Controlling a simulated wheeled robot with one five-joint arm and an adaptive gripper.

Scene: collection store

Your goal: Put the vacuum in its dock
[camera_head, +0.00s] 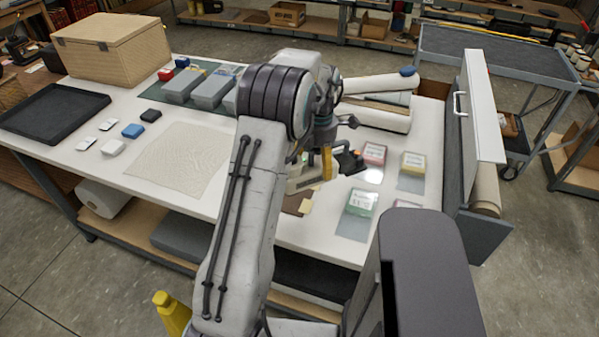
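I cannot clearly make out the vacuum or its dock. My gripper (345,158) shows only in part as dark pieces beyond my arm, low over the right half of the white table. I cannot tell whether its fingers are open or shut. A narrow yellow upright piece (326,164) is close beside it, and a pale, boxy object (302,178) is partly hidden behind my arm. I cannot tell whether either touches the gripper. A long white rounded object with a blue end (378,83) and a white roll (376,115) lie behind, at the table's back.
Grey boxes (212,90), a wooden box (112,48) and a black tray (52,112) stand left. A textured sheet (180,158) lies flat.

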